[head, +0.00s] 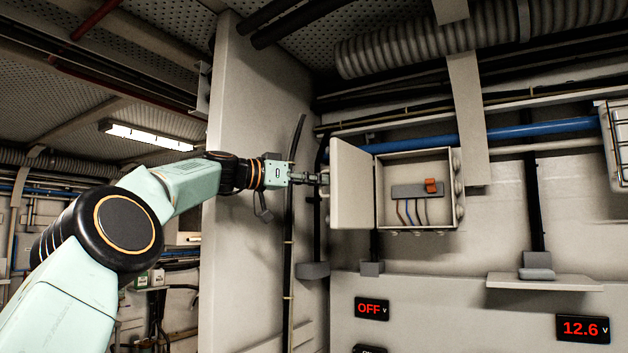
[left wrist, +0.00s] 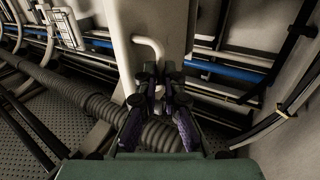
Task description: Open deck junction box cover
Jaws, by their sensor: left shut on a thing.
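The deck junction box (head: 410,168) is mounted on the wall right of centre in the head view. Its grey cover (head: 353,186) is swung out to the left, so the inside shows. The cover also shows in the left wrist view (left wrist: 150,18) as a pale panel with a curved handle (left wrist: 148,44). My left gripper (head: 322,179) is at the cover's free left edge, shut on the handle. Its dark fingers (left wrist: 161,84) meet around the handle's end in the left wrist view, partly hiding it. My right gripper is not in view.
Inside the box are a terminal block (head: 410,191), an orange switch (head: 431,185) and several wires. A pale column (head: 245,180) stands behind my left forearm. A blue pipe (head: 520,131) and a ribbed duct (head: 440,43) run above. A small shelf (head: 545,283) juts out right.

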